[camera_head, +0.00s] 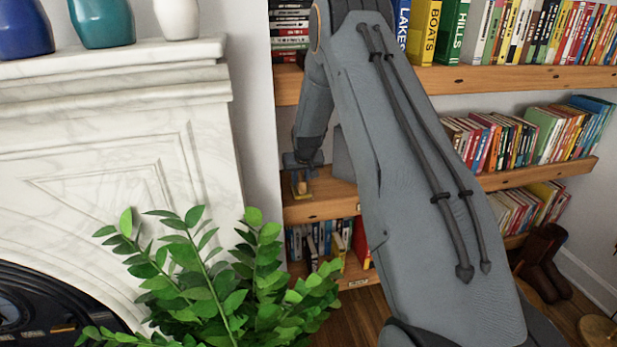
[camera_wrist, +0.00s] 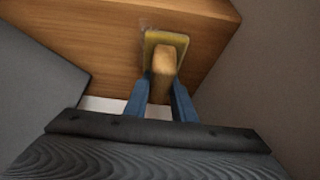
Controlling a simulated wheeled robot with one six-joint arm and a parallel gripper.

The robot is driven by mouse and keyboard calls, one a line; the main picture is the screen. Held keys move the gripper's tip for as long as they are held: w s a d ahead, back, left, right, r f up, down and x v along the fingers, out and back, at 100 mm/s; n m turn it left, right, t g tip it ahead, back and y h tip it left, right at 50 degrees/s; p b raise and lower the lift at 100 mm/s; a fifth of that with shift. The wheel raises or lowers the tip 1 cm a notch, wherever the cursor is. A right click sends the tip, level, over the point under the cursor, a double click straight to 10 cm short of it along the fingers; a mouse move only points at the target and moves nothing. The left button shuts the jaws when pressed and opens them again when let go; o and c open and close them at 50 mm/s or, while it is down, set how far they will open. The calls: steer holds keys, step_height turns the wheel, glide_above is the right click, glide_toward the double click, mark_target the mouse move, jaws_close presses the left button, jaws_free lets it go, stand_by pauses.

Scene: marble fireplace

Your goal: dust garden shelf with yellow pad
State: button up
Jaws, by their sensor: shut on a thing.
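My gripper (camera_head: 301,172) is shut on the wooden handle (camera_wrist: 164,66) of the yellow pad (camera_wrist: 181,38). The pad also shows in the head view (camera_head: 300,189), small and low under the gripper. The blue fingers stand on both sides of the handle in the wrist view. The pad is at the left end of a wooden shelf (camera_head: 328,206), on or just above its top; I cannot tell whether it touches. The same shelf fills the upper wrist view (camera_wrist: 95,35). A faint greyish smudge (camera_wrist: 146,28) lies beside the pad. No label naming the garden shelf is readable.
A grey upright block (camera_head: 343,157) stands on the shelf right of my gripper. Books (camera_head: 495,140) fill the shelf's right part. Another book shelf (camera_head: 470,79) is above, one (camera_head: 350,275) below. The marble fireplace (camera_head: 110,150) and a leafy plant (camera_head: 225,275) are left and in front.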

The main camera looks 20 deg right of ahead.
steer(key=shift+w+a, duration=0.1)
steer(key=shift+a, duration=0.2)
steer(key=shift+w+d+f+b, duration=0.1)
steer(key=shift+w+d+b, duration=0.15)
steer(key=shift+w+b, duration=0.7)
steer(key=shift+s+d, duration=0.15)
steer(key=shift+d, duration=0.8)
steer(key=shift+s+d, duration=0.15)
steer(key=shift+d, duration=0.8)
steer(key=shift+s+d+b, duration=0.25)
steer(key=shift+d, duration=0.9)
steer(key=shift+s+d+b, duration=0.25)
steer(key=shift+d, duration=0.9)
steer(key=shift+s+d+b, duration=0.15)
steer(key=shift+d+b, duration=0.05)
steer(key=shift+d, duration=0.5)
steer(key=shift+s+d+b, duration=0.15)
steer(key=shift+d+b, duration=0.05)
steer(key=shift+d, duration=0.45)
